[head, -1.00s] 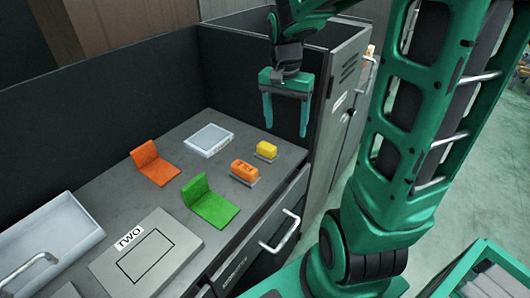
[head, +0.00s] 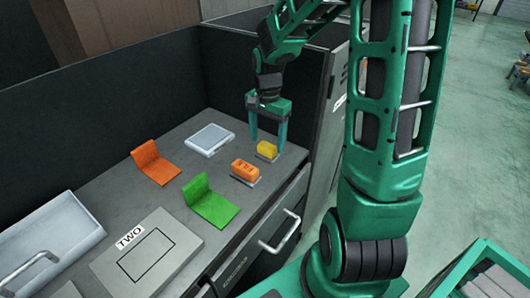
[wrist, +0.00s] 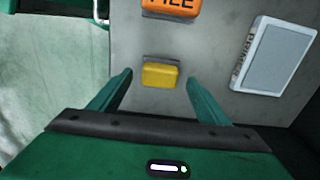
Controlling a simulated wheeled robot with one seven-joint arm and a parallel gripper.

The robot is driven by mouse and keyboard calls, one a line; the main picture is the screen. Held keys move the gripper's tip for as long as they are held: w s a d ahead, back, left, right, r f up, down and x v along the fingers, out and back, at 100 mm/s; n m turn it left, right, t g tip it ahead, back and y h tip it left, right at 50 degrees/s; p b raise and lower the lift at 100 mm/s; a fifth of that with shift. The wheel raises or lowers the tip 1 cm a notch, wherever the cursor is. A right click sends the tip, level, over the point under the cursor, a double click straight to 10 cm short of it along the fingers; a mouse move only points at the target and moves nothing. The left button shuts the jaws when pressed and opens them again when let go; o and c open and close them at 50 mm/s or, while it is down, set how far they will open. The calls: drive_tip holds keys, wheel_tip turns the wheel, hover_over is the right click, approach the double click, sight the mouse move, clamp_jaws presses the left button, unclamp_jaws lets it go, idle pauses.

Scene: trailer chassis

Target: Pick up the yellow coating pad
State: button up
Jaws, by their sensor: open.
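The yellow coating pad (head: 267,150) is a small block on a grey base, lying on the grey worktop near its right end. In the wrist view the yellow pad (wrist: 160,75) lies between and just beyond my fingertips. My gripper (head: 268,143) is open and empty, pointing down above and around the pad from behind. In the wrist view my gripper (wrist: 160,78) has its two green fingers spread to either side of the pad. I cannot tell the exact height of the fingertips over the worktop.
An orange lettered block (head: 245,171) sits close beside the yellow pad. A white-grey tray (head: 209,139), an orange bracket (head: 155,163) and a green bracket (head: 210,201) lie to the left. Dark panels (head: 115,112) stand behind the worktop, with a cabinet (head: 335,110) at the right.

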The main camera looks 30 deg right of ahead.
sight(267, 145)
drive_tip(key=shift+f, duration=1.8)
drive_tip(key=shift+w, duration=0.1)
drive_tip(key=c, duration=1.1)
drive_tip(key=shift+r, duration=0.2)
drive_tip(key=shift+r, duration=0.25)
wheel_tip(267, 145, up, 4)
drive_tip(key=shift+a+f, duration=0.1)
drive_tip(key=s+a+r, duration=0.2)
drive_tip(key=a, duration=0.1)
drive_tip(key=s+a+r, duration=0.2)
drive_tip(key=s+a, duration=0.1)
drive_tip(key=s+a+r, duration=0.2)
drive_tip(key=a, duration=0.1)
drive_tip(key=shift+s+r, duration=0.15)
drive_tip(key=shift+r, duration=0.05)
